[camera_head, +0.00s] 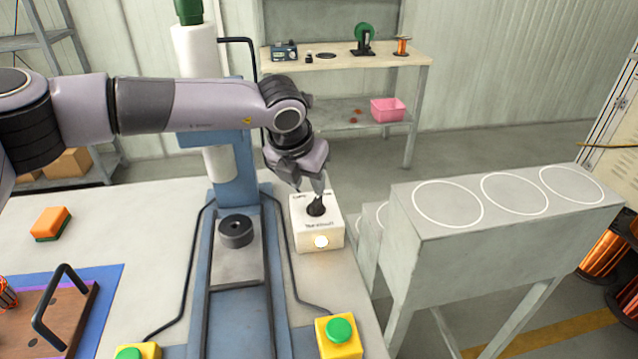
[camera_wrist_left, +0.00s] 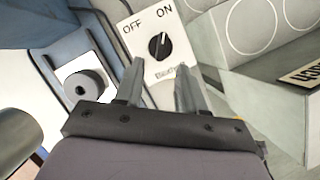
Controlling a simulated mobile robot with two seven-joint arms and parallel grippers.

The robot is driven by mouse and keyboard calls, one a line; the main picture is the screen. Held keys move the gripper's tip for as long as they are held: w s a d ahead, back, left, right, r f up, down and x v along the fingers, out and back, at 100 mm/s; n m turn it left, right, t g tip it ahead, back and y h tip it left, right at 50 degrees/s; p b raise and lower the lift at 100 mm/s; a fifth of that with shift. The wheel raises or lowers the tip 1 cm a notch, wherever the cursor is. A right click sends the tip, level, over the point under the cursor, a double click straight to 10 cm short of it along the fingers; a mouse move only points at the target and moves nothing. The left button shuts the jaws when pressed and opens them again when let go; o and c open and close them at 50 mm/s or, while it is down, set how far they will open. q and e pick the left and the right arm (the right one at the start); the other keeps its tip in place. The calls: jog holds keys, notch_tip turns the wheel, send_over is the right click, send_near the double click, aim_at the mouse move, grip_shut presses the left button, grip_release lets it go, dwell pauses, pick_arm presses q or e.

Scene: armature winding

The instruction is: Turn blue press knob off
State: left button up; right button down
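The press knob is a black rotary knob (camera_head: 316,206) on top of a white box (camera_head: 305,235) beside the blue press (camera_head: 234,170). In the left wrist view the knob (camera_wrist_left: 158,46) sits between OFF and ON labels, and its white mark appears to point toward ON. My left gripper (camera_head: 314,188) reaches down from above, close over the knob. In the left wrist view its two fingers (camera_wrist_left: 160,84) are apart with nothing between them. I cannot tell whether a fingertip touches the knob. My right gripper is not in view.
Green-topped yellow buttons (camera_head: 339,335) stand at the table's front. A grey stand (camera_head: 500,225) with white circles is to the right. An orange sponge (camera_head: 51,223) and a black-handled wooden board (camera_head: 65,310) lie left.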

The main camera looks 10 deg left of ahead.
aim_at(314, 201)
pick_arm(q)
jog(key=shift+p+x, duration=0.55)
jog(key=shift+x, duration=2.85)
jog(key=shift+s, duration=0.1)
grip_shut()
